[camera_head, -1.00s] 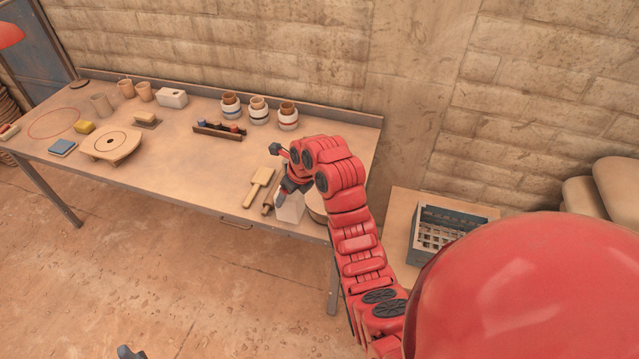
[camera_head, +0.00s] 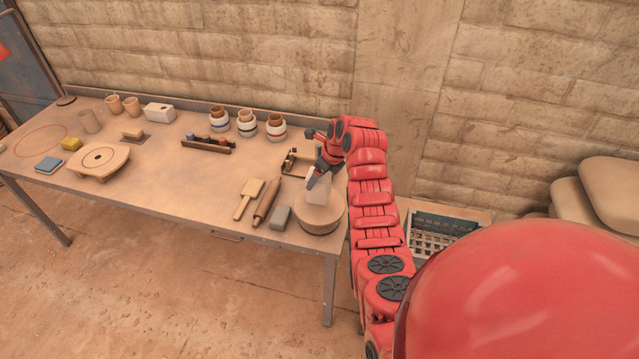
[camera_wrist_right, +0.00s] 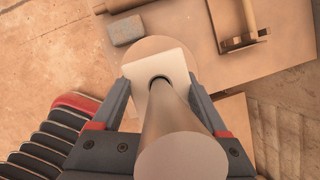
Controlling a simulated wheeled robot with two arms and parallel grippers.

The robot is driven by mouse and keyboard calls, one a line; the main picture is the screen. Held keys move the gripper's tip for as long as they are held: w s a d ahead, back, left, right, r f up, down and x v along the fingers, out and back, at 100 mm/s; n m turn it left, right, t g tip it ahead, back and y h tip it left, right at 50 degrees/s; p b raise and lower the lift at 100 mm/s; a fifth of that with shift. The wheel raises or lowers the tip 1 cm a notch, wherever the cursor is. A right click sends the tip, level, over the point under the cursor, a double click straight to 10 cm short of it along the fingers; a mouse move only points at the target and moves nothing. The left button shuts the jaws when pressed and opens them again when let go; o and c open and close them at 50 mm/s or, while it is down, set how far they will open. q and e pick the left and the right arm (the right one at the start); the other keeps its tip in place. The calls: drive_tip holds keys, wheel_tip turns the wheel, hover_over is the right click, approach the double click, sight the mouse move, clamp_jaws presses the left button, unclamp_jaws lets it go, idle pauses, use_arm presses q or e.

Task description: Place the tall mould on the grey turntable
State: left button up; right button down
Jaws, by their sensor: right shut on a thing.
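The tall mould (camera_head: 318,187) is a pale, square-topped block with a round hole in its top. My right gripper (camera_head: 320,174) is shut on it. The mould is upright over a round, dull tan turntable-like stand (camera_head: 319,222) at the table's right front corner; I cannot tell whether they touch. In the right wrist view, the fingers grip the mould's (camera_wrist_right: 158,65) sides, with the stand's round top (camera_wrist_right: 150,47) behind it. A pale cylinder (camera_wrist_right: 180,150) in front of the hole covers part of the mould. My left gripper is not in view.
A grey block (camera_head: 280,218), a rolling pin (camera_head: 266,202) and a paddle (camera_head: 248,198) lie left of the stand. A wooden frame (camera_head: 296,162) is behind. The front middle of the table is clear.

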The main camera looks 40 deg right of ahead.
drive_tip(key=shift+d, duration=0.2)
wheel_tip(320, 180, down, 3)
drive_tip(key=shift+p, duration=1.05)
drive_tip(key=shift+f, duration=0.25)
unclamp_jaws()
drive_tip(key=b+v, duration=0.3)
drive_tip(key=v, duration=0.6)
drive_tip(key=shift+p+v, duration=0.4)
drive_tip(key=shift+v, duration=0.45)
drive_tip(key=shift+s+r, duration=0.35)
drive_tip(key=shift+r, duration=0.25)
